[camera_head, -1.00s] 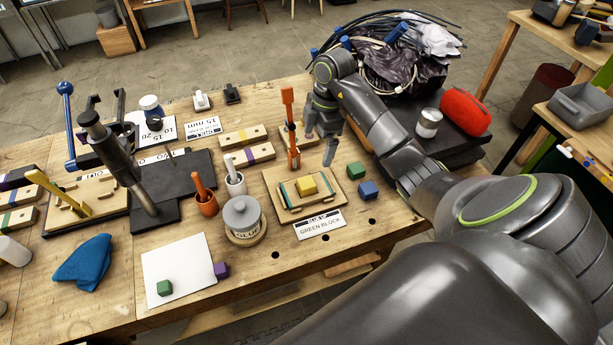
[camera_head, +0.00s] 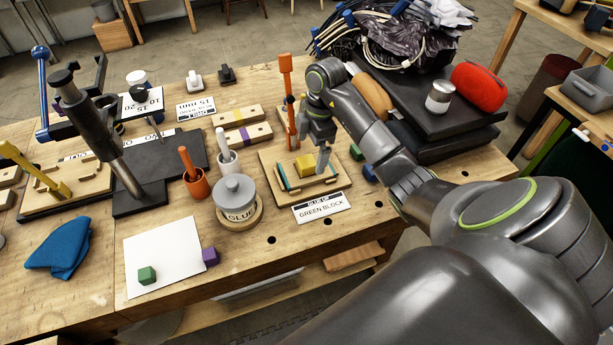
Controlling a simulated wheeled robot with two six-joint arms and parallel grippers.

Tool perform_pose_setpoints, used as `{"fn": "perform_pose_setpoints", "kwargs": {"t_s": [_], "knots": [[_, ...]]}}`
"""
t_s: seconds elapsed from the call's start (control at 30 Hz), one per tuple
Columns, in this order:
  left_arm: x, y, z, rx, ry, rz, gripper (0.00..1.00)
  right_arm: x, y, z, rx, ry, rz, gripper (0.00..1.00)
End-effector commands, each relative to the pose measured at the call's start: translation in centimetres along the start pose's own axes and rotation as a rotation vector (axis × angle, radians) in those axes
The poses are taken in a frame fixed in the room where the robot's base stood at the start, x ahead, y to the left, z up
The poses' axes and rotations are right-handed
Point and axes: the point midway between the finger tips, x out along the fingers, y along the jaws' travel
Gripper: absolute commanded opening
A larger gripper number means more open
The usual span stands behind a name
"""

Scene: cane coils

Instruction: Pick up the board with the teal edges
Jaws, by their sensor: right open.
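The small board with teal edges (camera_head: 283,178) lies on a pale wooden base (camera_head: 272,190) at the middle right of the bench. A yellow block (camera_head: 303,167) rests on it or just behind it; I cannot tell which. My right gripper (camera_head: 311,157) is open and points down over the back and right part of the base. One finger hangs close behind the yellow block and the other at its right side, hiding part of the board. I see nothing held between the fingers, and cannot tell whether they touch anything. My left gripper is out of view.
A glue pot (camera_head: 236,200) stands left of the base, and a GREEN BLOCK label (camera_head: 321,207) lies in front. An orange upright clamp (camera_head: 287,95) stands close behind. Blue (camera_head: 370,173) and green (camera_head: 356,152) blocks sit right, beside my arm. A black platform (camera_head: 440,125) carries a can and bags.

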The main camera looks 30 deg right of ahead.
Motion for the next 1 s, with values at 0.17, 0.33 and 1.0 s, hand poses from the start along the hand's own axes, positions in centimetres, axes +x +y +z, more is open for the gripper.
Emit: {"fn": "perform_pose_setpoints", "kwargs": {"t_s": [0.17, 0.33, 1.0], "knots": [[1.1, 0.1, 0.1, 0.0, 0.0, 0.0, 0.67, 1.1, 0.0, 0.0, -0.001, 0.001, 0.0, 1.0], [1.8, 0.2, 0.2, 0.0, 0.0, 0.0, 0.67, 1.9, 0.0, 0.0, -0.001, 0.001, 0.0, 1.0], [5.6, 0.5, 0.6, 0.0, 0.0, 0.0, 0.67, 6.1, 0.2, 0.0, 0.0, 0.0, 0.0, 1.0]]}}
